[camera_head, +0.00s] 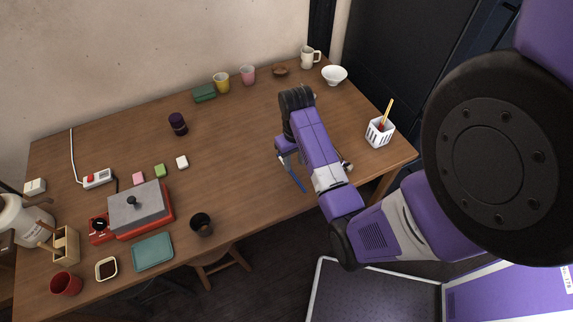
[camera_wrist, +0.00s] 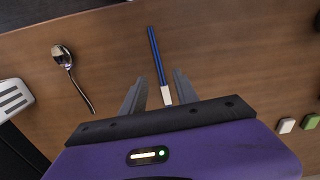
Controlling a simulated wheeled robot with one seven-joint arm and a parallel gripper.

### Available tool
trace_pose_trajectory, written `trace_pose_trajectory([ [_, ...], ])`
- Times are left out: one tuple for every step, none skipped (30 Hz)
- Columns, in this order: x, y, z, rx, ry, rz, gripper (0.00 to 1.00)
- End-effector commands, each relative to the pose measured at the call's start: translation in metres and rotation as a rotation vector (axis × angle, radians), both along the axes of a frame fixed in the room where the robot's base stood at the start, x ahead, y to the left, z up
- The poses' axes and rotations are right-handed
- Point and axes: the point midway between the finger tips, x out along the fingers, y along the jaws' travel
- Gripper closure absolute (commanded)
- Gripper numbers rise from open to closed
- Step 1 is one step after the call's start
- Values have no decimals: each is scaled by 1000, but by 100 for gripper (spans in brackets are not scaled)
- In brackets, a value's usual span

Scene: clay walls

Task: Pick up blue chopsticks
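The blue chopsticks (camera_wrist: 156,55) lie on the wooden table, blue for most of their length with a pale end toward my gripper. In the head view the blue chopsticks (camera_head: 294,173) show partly beside my arm, near the table's front edge. My gripper (camera_wrist: 155,88) is open above the table, with its two fingers on either side of the chopsticks' pale end. I cannot tell how high the fingertips are above the table. In the head view the fingers are mostly hidden by my arm.
A spoon (camera_wrist: 64,60) lies left of the chopsticks in the wrist view. A white holder (camera_head: 380,133) with sticks stands to the right on the table (camera_head: 250,130). A dark cup (camera_head: 202,226) stands at the front left.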

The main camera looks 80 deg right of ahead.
Motion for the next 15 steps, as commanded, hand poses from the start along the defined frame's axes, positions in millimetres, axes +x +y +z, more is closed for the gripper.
trace_pose_trajectory([
  [-1,1,-6,3,1,-1,64],
  [-1,1,-9,3,1,-1,64],
  [-1,1,-12,1,1,-1,64],
  [-2,1,-15,2,1,-1,64],
  [-2,1,-18,3,1,-1,64],
  [-2,2,-23,2,1,-1,64],
  [-3,2,-27,3,1,-1,64],
  [-4,2,-32,3,1,-1,64],
  [-5,2,-38,3,1,-2,64],
  [-5,2,-42,3,1,-1,64],
  [-4,2,-47,2,1,0,64],
  [-4,2,-52,1,0,0,64],
  [-4,2,-55,1,0,0,64],
  [-4,2,-58,0,0,0,64],
  [-4,2,-60,0,0,0,64],
])
